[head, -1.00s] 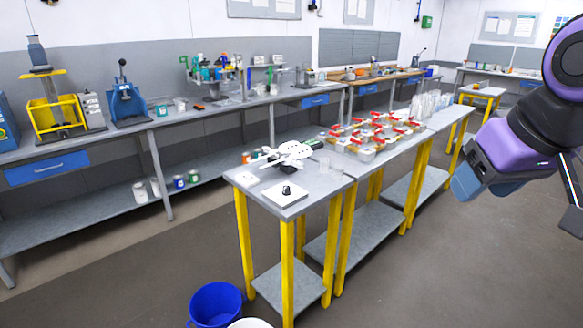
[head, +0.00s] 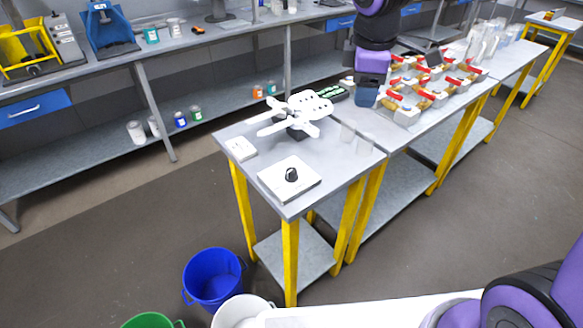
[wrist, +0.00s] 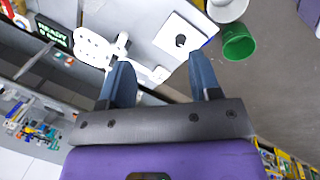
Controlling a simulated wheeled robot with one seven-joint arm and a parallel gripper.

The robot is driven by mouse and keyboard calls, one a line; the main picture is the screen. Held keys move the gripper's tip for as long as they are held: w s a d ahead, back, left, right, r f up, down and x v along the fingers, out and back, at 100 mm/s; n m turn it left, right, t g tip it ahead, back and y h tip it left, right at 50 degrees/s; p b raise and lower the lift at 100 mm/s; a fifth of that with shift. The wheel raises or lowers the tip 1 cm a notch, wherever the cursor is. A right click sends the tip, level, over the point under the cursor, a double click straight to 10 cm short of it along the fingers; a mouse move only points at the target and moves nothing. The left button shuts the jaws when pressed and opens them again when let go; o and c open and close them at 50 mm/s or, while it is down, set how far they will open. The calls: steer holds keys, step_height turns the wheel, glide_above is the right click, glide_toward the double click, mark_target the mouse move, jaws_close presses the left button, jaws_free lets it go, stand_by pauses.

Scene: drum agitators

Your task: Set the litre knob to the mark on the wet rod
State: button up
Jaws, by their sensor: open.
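The black knob (head: 291,174) sits on a square white plate (head: 274,184) at the near corner of the small table. In the wrist view the knob (wrist: 181,41) shows beyond my right finger, on its plate. A white fixture with several arms (head: 297,112) stands behind it on the same table; it also shows in the wrist view (wrist: 96,46). I cannot pick out a wet rod or its mark, nor read a scale around the knob. My gripper (wrist: 162,75) is open and empty, apart from the knob; in the head view it is over the table's back right.
A dark display with green text (wrist: 53,31) stands beside the fixture. A small white block (head: 240,149) and clear upright pieces (head: 355,140) are on the table. Red-handled units (head: 425,88) crowd the table to the right. Blue (head: 212,277), white and green buckets stand on the floor.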

steer(key=w+a+f+n+g, duration=0.1)
steer(key=w+a+f+n, duration=0.35)
steer(key=a+f, duration=0.3)
steer(key=n+g, duration=0.1)
steer(key=n, duration=0.4)
glide_toward(291, 170)
steer(key=shift+y, duration=0.4)
steer(key=f, duration=0.9)
steer(key=shift+w+d+f, duration=0.1)
steer(key=shift+d+f, duration=0.1)
steer(key=shift+d, duration=0.2)
steer(key=c, duration=0.9)
steer(key=shift+c, duration=0.2)
